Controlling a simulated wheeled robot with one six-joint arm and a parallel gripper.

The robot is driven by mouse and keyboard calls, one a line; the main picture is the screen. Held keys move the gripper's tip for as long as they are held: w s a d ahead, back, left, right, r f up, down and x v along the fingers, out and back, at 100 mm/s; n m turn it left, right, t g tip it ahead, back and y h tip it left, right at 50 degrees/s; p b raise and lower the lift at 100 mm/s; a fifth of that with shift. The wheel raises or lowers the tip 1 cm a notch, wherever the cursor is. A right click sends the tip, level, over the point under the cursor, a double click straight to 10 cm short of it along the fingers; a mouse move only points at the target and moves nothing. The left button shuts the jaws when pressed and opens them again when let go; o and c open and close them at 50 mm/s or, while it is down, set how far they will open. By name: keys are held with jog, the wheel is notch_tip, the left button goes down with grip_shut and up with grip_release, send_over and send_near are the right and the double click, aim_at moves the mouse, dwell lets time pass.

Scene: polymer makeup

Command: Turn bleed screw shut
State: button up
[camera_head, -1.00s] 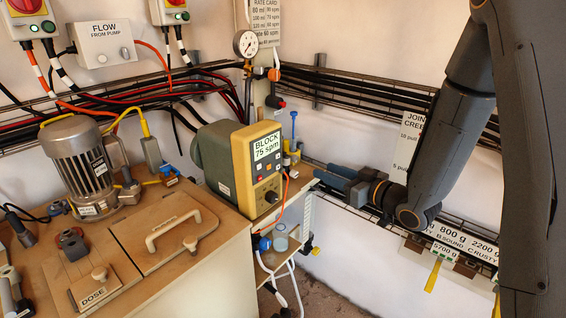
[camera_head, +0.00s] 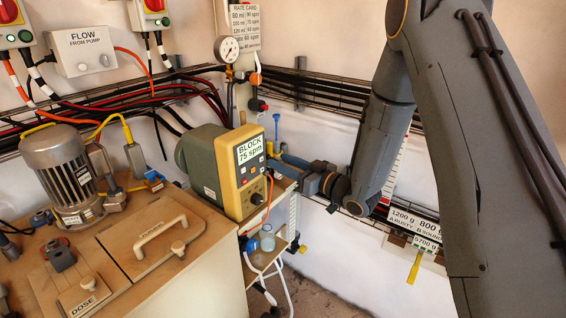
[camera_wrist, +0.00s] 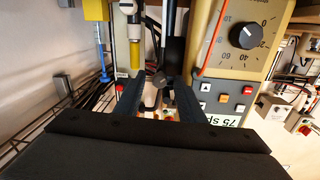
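The dosing pump (camera_head: 233,178), with a yellow face reading BLOCK 75 spm, stands on the bench. My gripper (camera_head: 283,160) is at the right side of the pump, beside its head. In the wrist view my gripper (camera_wrist: 158,88) has its two blue-grey fingers apart. A small dark knob (camera_wrist: 158,79), possibly the bleed screw, shows between the fingertips. I cannot tell whether a finger touches it. A yellow and white fitting (camera_wrist: 135,52) is close to the left finger. The pump face (camera_wrist: 228,75) with its black dial is to the right of the fingers. The fingertips are largely hidden in the head view.
A pressure gauge (camera_head: 227,50) and valve pipework rise behind the pump. A blue-capped upright piece (camera_head: 276,128) is close behind my gripper. A cable tray (camera_head: 330,112) runs along the wall. A shelf with a container (camera_head: 267,240) is below. Wall weights hang at the right.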

grip_shut()
